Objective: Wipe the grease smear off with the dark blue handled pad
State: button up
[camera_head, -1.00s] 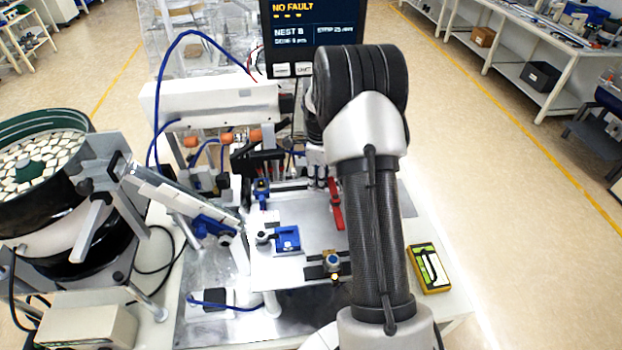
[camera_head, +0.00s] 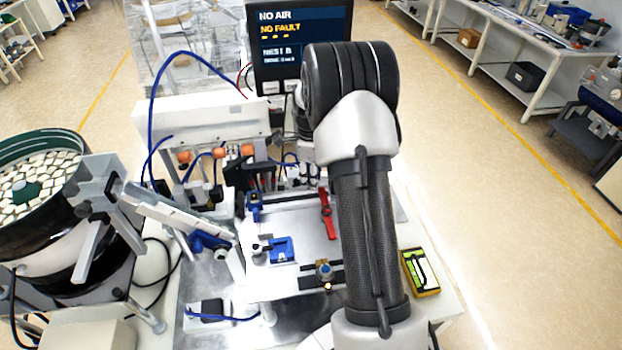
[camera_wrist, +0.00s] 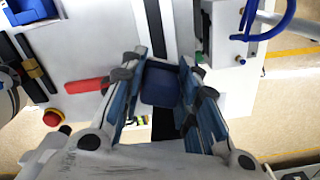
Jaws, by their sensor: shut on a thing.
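The dark blue handled pad (camera_wrist: 160,84) shows in the wrist view as a dark blue block between the two fingers. My gripper (camera_wrist: 163,68) is shut on it, with a finger on each side. The pad's underside is hidden, and I cannot tell whether it touches a surface. In the head view my own arm hides the gripper and the pad. I cannot make out a grease smear in either view.
A red lever (camera_head: 326,217) and a blue block (camera_head: 282,250) sit on the light plate left of my arm. The bowl feeder (camera_head: 12,232) stands at far left, the screen (camera_head: 256,72) behind. A yellow-edged device (camera_head: 421,272) lies at right.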

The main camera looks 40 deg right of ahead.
jog(key=shift+r, duration=0.15)
jog(key=shift+r+p, duration=0.95)
jog(key=shift+r, duration=0.55)
